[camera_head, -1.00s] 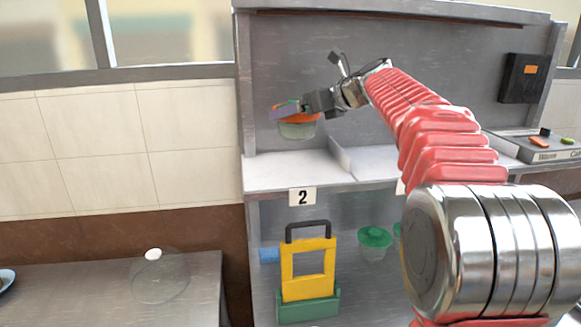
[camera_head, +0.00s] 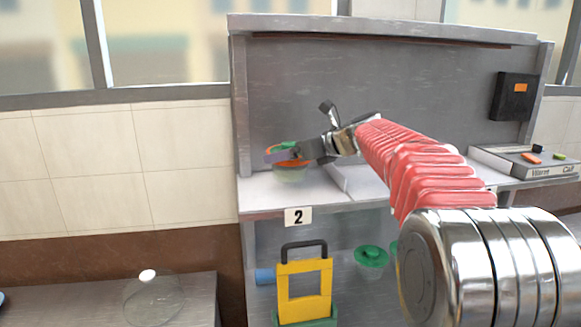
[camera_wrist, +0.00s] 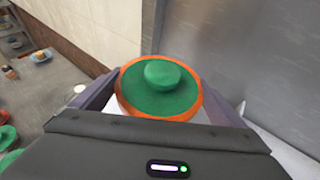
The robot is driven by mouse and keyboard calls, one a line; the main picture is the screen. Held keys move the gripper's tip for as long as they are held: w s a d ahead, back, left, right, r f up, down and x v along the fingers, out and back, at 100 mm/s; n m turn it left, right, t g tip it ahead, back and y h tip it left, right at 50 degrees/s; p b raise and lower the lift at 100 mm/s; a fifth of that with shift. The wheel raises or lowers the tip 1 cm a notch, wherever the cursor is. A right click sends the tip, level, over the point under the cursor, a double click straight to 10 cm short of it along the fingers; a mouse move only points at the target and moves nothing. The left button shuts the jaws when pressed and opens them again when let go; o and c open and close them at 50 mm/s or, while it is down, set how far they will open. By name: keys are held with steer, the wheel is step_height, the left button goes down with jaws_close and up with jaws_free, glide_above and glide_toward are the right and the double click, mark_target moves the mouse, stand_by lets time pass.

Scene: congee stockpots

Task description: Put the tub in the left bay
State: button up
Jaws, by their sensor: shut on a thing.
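The tub (camera_head: 291,172) is a clear, pale container with an orange rim and a green lid. In the wrist view its round green lid (camera_wrist: 160,88) with a knob and orange rim shows between my two fingers. My gripper (camera_head: 284,153) is shut on the tub and holds it upright over the left bay (camera_head: 262,196), the shelf part left of a low divider. The "2" tag (camera_head: 298,217) is on the shelf edge below it. I cannot tell whether the tub's base touches the shelf.
The low divider (camera_head: 337,177) stands just right of the tub. A tall back panel (camera_head: 390,95) rises behind. Below the shelf are a yellow caddy (camera_head: 304,290) and a green-lidded tub (camera_head: 371,257). A clear glass cover (camera_head: 152,300) sits on the left counter.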

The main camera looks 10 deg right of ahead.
steer(key=shift+f, duration=1.8)
steer(key=o, duration=1)
steer(key=shift+f, duration=0.15)
steer(key=shift+o, duration=0.2)
steer(key=v, duration=1.2)
